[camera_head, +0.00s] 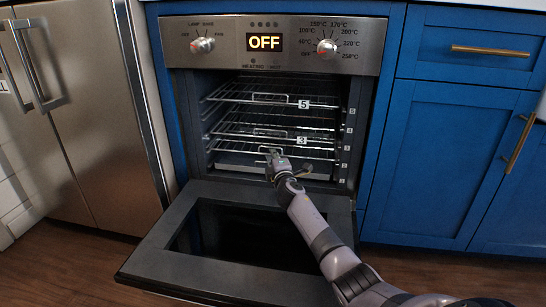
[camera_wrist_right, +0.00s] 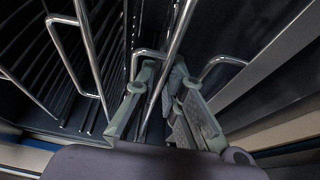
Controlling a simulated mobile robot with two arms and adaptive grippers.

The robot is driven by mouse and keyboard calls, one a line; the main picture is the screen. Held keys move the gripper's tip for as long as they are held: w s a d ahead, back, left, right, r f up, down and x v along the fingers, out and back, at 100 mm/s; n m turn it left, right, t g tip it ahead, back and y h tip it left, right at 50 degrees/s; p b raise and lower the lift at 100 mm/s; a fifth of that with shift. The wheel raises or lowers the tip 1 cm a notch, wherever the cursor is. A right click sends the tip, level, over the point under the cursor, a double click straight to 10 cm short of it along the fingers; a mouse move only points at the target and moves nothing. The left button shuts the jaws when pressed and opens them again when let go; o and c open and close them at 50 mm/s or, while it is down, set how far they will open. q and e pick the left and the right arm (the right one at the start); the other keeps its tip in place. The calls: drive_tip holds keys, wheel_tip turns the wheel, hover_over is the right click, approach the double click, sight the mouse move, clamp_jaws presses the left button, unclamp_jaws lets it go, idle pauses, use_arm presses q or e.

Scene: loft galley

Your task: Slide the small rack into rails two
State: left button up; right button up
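The oven (camera_head: 365,100) is open, with its door (camera_head: 160,258) lowered. The lowest wire rack (camera_head: 318,156), which I take for the small rack, is in the cavity below the rack tagged 3, near the side mark 2. Whether its edges sit in rails two cannot be told. My right gripper (camera_head: 273,158) is at its front handle. The fingers hide the grasped part. My left gripper is not in view.
An upper rack tagged 5 (camera_head: 303,103) and a middle rack tagged 3 (camera_head: 302,141) sit above, each with a front handle. Blue cabinets (camera_head: 440,160) stand right of the oven, a steel fridge (camera_head: 90,90) left. The oven panel reads OFF (camera_head: 265,42).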

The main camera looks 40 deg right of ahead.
drive_tip(key=o, duration=0.4)
drive_tip(key=shift+v, duration=3.8)
